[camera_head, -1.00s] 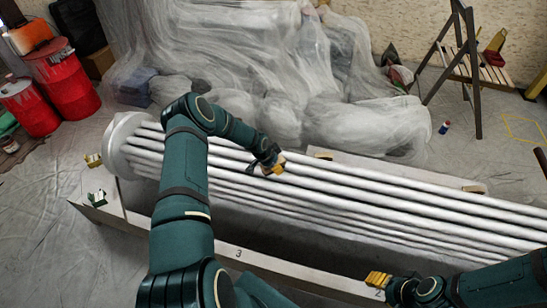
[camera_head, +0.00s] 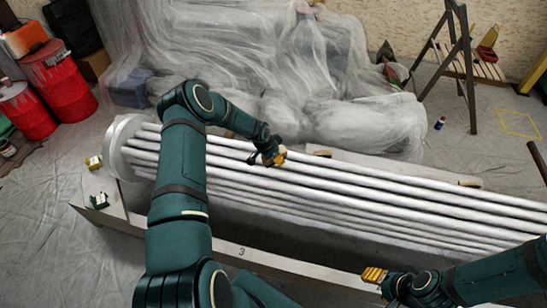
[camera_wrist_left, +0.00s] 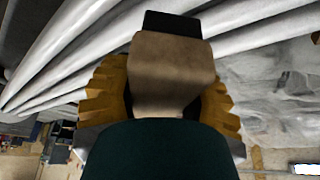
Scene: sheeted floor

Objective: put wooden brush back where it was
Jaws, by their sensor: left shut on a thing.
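My left gripper (camera_head: 275,158) is over the white pipes in the middle of the head view. It is shut on the wooden brush. In the left wrist view the brush (camera_wrist_left: 172,65) shows as a brown wooden block with a dark end, held between the yellow finger pads of my left gripper (camera_wrist_left: 165,100). In the head view the brush is small and mostly hidden by the gripper. My right gripper (camera_head: 374,275) is by the front edge of the long trough; its yellow fingers show, but their gap is unclear.
The bundle of white pipes (camera_head: 400,205) lies along a long grey trough (camera_head: 290,264) marked 3. Plastic sheeting (camera_head: 340,115) covers things behind. Red barrels (camera_head: 68,78) stand left, and a yellow square (camera_head: 518,122) marks the floor at right.

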